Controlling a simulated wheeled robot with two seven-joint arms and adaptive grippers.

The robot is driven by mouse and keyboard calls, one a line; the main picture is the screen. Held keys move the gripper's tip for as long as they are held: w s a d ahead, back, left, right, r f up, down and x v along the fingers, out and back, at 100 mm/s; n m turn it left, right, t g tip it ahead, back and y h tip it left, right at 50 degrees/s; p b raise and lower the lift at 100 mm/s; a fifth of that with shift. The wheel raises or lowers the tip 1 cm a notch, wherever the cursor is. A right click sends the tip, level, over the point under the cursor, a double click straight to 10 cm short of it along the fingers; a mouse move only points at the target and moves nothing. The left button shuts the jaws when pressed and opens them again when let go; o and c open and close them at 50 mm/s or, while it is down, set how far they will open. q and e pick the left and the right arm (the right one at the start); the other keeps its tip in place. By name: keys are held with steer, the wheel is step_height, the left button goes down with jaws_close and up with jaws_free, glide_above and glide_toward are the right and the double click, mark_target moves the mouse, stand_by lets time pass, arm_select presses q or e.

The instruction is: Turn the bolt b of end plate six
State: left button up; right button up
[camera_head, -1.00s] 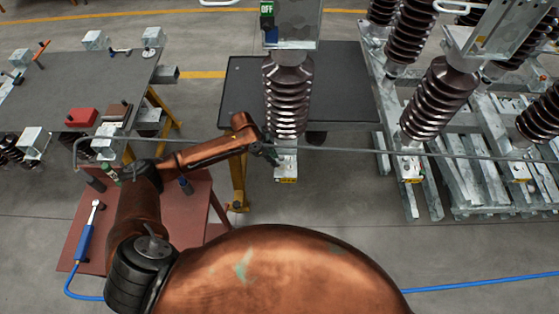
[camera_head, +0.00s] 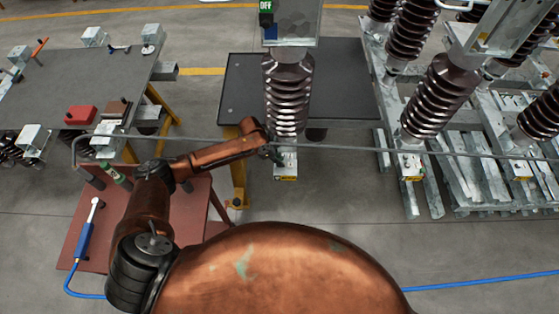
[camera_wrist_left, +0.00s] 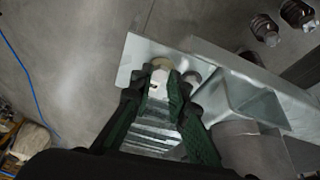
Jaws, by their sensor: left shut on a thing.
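A grey metal end plate (camera_head: 286,163) with a yellow label sits at the foot of a dark ribbed insulator (camera_head: 288,95); I cannot read its number. My left gripper (camera_head: 276,155) is at the left side of this plate, small in the head view. In the left wrist view the plate (camera_wrist_left: 240,85) runs across the top right. The two dark green fingers of the left gripper (camera_wrist_left: 160,82) stand on either side of a pale bolt (camera_wrist_left: 162,64) and are shut on it. A second round bolt end (camera_wrist_left: 191,77) is just right of it. My right gripper is not in view.
A long thin grey rod (camera_head: 350,149) crosses the head view. A dark table (camera_head: 240,85) is behind the plate. More insulators (camera_head: 440,95) stand right.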

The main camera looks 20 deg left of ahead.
arm_select(q)
jaws_close()
steer(key=shift+r+p, duration=0.1)
steer(key=shift+p, duration=0.3)
steer(key=n+p, duration=0.2)
steer(key=n+t+p, duration=0.1)
steer(key=n+p, duration=0.1)
steer(key=p, duration=0.1)
steer(key=shift+s+d+r+y+p, duration=0.1)
steer(key=shift+s+d+y+p, duration=0.1)
steer(key=shift+y+p, duration=0.15)
steer(key=shift+n+t+y+p, duration=0.35)
steer(key=shift+n+t+p, duration=0.05)
steer(key=shift+n+p, duration=0.8)
steer(key=shift+f, duration=0.2)
steer(key=o, duration=0.6)
jaws_free()
steer(key=shift+r, duration=0.1)
